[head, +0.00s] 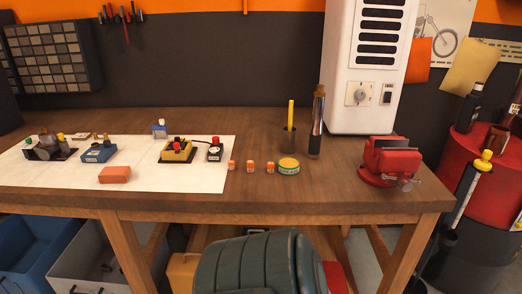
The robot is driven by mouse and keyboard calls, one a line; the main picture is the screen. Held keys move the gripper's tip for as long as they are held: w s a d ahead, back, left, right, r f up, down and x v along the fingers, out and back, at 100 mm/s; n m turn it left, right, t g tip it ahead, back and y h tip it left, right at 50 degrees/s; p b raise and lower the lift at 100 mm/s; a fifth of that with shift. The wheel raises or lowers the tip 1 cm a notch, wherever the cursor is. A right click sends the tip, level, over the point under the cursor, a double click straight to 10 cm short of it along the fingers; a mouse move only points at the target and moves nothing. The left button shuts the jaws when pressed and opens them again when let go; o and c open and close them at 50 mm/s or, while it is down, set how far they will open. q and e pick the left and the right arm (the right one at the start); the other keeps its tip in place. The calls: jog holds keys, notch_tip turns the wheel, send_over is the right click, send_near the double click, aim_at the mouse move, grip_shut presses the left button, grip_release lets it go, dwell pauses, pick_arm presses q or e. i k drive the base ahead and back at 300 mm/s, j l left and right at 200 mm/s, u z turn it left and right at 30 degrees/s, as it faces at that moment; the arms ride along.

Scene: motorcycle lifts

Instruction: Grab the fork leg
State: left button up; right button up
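A tall, slim dark tube with a shiny metal side and a bronze-coloured top (317,122) stands upright on the wooden workbench, left of the white machine. It looks like the fork leg, but I cannot be certain. A longer tube with a yellow cap (467,190) leans in front of the red drum at the right and could be another such part. Neither of my grippers shows in the head view.
The workbench (290,203) holds a red vise (391,160), a dark cup (288,140) with a yellow stick, a green-and-yellow tin (289,166), small orange-and-white boxes and a white mat (60,178) with parts. A green padded seat (258,266) stands in front.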

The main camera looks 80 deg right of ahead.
aim_at(314, 145)
jog(key=z, duration=2.6)
